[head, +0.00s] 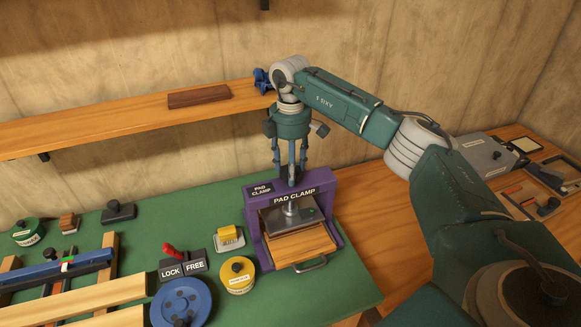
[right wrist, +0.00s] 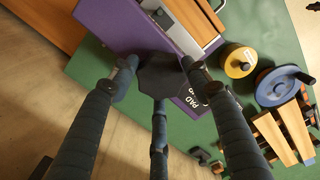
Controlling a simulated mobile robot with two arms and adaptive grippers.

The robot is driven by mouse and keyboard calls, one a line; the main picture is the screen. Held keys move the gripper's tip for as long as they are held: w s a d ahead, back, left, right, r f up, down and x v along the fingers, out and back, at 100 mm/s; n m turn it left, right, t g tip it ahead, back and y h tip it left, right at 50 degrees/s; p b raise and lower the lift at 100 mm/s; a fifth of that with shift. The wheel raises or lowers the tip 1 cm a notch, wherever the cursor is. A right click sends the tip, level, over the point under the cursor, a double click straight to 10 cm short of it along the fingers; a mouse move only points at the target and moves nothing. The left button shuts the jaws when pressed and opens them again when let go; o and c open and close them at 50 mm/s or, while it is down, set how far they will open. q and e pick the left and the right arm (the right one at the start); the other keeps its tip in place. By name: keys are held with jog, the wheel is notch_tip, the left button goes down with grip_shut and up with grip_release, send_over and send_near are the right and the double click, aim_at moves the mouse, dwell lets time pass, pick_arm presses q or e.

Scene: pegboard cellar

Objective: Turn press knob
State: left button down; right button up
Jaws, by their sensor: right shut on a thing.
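The purple press (head: 328,200) labelled PAD CLAMP stands at the right end of the green bench mat. Its dark, many-sided knob (right wrist: 165,76) sits on top of the frame, and in the head view the fingers mostly cover it. My right gripper (head: 290,176) points down from above and is shut on the knob. The right wrist view shows its fingers (right wrist: 160,85) around the knob's rim. Under the frame, a metal pad (head: 291,213) is above a wooden board (head: 300,243) in the press. My left gripper is not in view.
Left of the press are a yellow round tin (head: 238,275), a yellow block on a grey base (head: 229,237), a LOCK/FREE switch with a red lever (head: 182,264) and a blue handwheel (head: 182,302). A wooden shelf (head: 130,124) runs along the wall behind.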

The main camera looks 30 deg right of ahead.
jog(key=shift+w+r, duration=0.1)
jog(key=shift+r, duration=0.05)
jog(key=o, duration=1.2)
notch_tip(320, 180, up, 12)
jog(key=shift+f, duration=0.1)
